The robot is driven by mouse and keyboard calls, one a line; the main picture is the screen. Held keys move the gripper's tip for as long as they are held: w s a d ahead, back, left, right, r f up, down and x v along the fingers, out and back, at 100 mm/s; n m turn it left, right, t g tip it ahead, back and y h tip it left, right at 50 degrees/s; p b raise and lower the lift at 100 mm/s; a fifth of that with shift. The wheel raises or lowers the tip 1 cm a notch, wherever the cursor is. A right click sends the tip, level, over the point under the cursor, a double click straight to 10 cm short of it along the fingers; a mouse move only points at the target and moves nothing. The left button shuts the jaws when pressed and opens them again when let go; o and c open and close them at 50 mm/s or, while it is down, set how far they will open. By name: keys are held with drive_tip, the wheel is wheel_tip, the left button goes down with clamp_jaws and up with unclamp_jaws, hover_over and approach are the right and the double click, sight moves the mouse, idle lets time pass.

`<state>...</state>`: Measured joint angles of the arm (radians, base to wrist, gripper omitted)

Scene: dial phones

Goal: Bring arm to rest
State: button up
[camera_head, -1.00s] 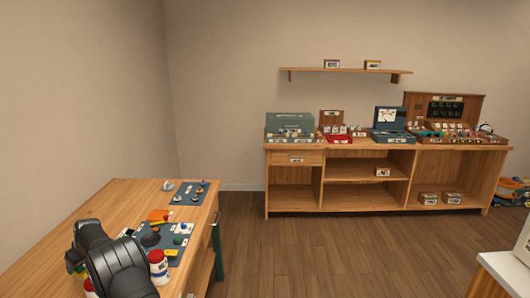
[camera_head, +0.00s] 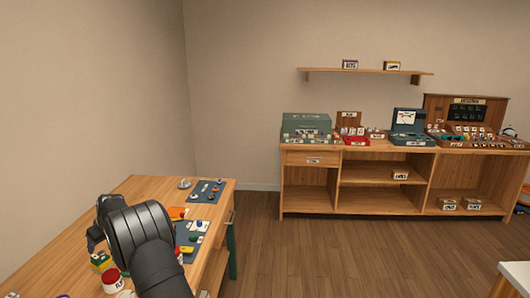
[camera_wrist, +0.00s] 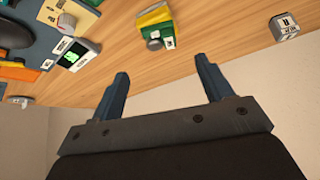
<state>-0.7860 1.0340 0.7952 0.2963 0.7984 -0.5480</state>
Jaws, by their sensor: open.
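My gripper (camera_wrist: 163,80) shows in the wrist view with its two blue fingers spread apart and nothing between them. Beyond the fingertips is the wooden table (camera_wrist: 125,60). In the head view my dark arm covers the front of the wooden table (camera_head: 60,245), and the fingers cannot be made out there. A green and yellow block (camera_wrist: 158,25) lies on the table past the fingertips in the wrist view, apart from them.
A small device with a green screen (camera_wrist: 78,57) and a small labelled cube (camera_wrist: 285,26) lie on the table. A red-and-white jar (camera_head: 112,281) stands beside my arm. A long wooden cabinet (camera_head: 312,158) with cases on top stands by the back wall. Floor between is clear.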

drive_tip(key=x, duration=1)
drive_tip(key=shift+f, duration=0.1)
drive_tip(key=shift+w+a+r, duration=0.1)
drive_tip(key=shift+r, duration=0.25)
wheel_tip(320, 180, up, 3)
drive_tip(key=shift+r, duration=0.2)
drive_tip(key=w+d+r, duration=0.3)
drive_tip(key=d+r, duration=0.4)
drive_tip(key=d, duration=0.4)
drive_tip(key=n+g, duration=0.2)
drive_tip(key=n, duration=0.2)
hover_over(100, 255)
drive_tip(key=s, duration=0.5)
wheel_tip(100, 255, down, 4)
drive_tip(key=s+a+f, duration=0.1)
drive_tip(key=a+f, duration=0.1)
drive_tip(key=a, duration=0.1)
drive_tip(key=s+a+f, duration=0.2)
drive_tip(key=a, duration=0.1)
drive_tip(key=s+a+f, duration=0.1)
drive_tip(key=a+f, duration=0.1)
drive_tip(key=a, duration=0.1)
drive_tip(key=shift+s+a+f, duration=0.1)
drive_tip(key=shift+s+f, duration=0.15)
drive_tip(key=shift+f, duration=0.1)
